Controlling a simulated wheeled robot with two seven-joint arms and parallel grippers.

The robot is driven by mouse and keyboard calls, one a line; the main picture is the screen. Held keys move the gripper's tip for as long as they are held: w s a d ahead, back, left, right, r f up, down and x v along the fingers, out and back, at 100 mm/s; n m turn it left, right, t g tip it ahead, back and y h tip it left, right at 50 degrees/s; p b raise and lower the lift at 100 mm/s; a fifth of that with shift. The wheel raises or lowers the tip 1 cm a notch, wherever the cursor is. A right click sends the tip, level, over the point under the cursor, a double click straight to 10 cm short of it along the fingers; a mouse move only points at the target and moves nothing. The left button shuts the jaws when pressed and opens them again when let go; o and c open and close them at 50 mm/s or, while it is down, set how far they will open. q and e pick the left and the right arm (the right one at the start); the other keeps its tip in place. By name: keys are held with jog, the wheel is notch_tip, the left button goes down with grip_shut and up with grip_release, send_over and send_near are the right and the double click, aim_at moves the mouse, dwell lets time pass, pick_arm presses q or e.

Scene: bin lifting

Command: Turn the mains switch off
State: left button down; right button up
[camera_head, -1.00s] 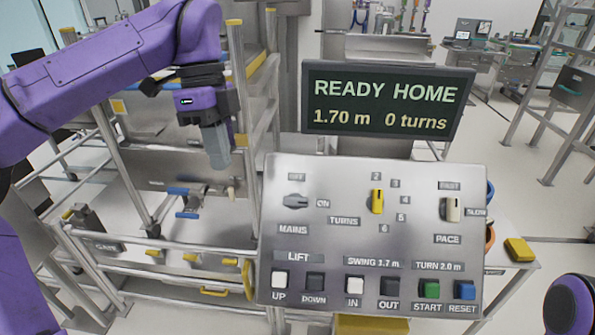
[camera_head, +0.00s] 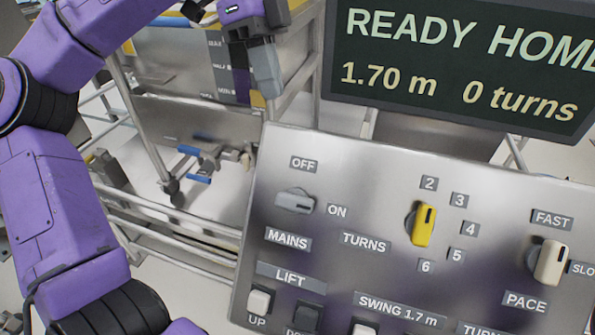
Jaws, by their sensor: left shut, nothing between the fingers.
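The mains switch (camera_head: 295,201) is a grey rotary knob at the upper left of the metal control panel (camera_head: 375,185). The label OFF is above it, ON to its right and MAINS below. Its handle lies roughly level, in line with ON rather than up toward OFF. My left gripper (camera_head: 267,88) is shut and empty. It hangs above and to the left of the knob, near the panel's upper left corner, and is apart from the switch. My right gripper is out of view.
A dark display (camera_head: 460,65) behind the panel reads READY HOME, 1.70 m, 0 turns. The yellow turns knob (camera_head: 423,225) and cream pace knob (camera_head: 550,262) are to the right. Push buttons line the panel's lower part. A metal frame (camera_head: 145,125) stands at the left.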

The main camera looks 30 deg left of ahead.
pick_arm(q)
send_near(289, 192)
jog(key=shift+w+d+f, duration=0.55)
jog(key=shift+w+d, duration=0.05)
jog(key=s+f, duration=0.1)
jog(key=s+d+f, duration=0.1)
jog(key=f, duration=0.1)
jog(key=shift+f+p, duration=0.1)
jog(key=shift+p, duration=0.2)
jog(key=shift+s+f, duration=0.35)
jog(key=shift+f, duration=0.1)
jog(key=shift+w, duration=0.2)
